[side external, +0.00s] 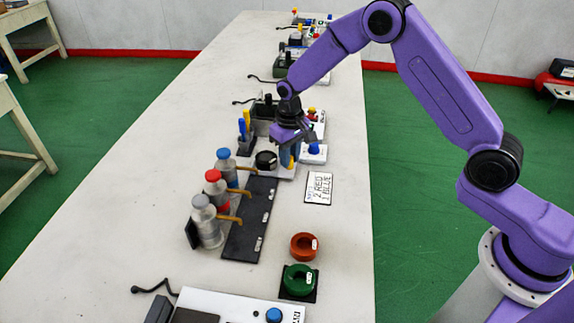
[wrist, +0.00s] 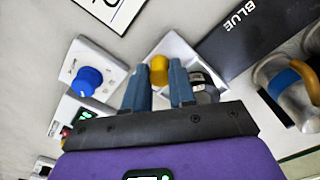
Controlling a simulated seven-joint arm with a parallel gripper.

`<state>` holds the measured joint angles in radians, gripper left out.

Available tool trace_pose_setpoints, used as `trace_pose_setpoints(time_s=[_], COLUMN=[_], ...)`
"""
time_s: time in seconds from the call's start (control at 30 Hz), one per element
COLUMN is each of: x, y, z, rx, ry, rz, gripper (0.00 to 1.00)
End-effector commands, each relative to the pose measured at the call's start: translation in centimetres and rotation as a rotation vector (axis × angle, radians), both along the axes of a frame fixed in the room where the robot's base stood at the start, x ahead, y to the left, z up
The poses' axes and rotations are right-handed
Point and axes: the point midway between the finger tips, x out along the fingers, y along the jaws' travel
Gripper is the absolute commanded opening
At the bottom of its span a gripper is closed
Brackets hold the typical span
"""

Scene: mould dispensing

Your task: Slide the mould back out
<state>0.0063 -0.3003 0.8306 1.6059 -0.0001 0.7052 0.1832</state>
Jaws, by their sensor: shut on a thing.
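My gripper (side external: 291,160) points down over a white plate (wrist: 178,44), with its blue-grey fingers (wrist: 160,68) shut on a small yellow knob (wrist: 159,72). The knob also shows between the fingers in the side view (side external: 291,163). A black round piece (side external: 265,160), which may be the mould, is at the left of the plate. In the wrist view the right finger partly hides a dark round piece (wrist: 206,92). I cannot tell whether it is fixed to the plate.
A dark strip (side external: 240,236) runs from the plate towards the front, beside blue, red and grey-topped dispensers (side external: 214,188) with spouts over it. A blue button (wrist: 87,81) is close to my gripper. A card (side external: 318,188) reads 2 RED 1 BLUE.

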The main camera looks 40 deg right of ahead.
Motion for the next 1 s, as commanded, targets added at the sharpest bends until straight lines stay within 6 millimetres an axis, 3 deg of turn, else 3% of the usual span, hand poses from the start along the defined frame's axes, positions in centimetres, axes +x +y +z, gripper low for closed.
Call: trace_pose_setpoints(time_s=[0.5, 0.53, 0.6, 1.0], x=[0.83, 0.85, 0.82, 0.61], y=[-0.87, -0.90, -0.85, -0.51], z=[0.11, 0.11, 0.11, 0.79], rx=[0.000, 0.000, 0.000, 0.000], ry=[-0.009, -0.009, -0.008, -0.004], rz=[-0.005, -0.006, -0.005, -0.001], gripper=[0.00, 0.34, 0.50, 0.50])
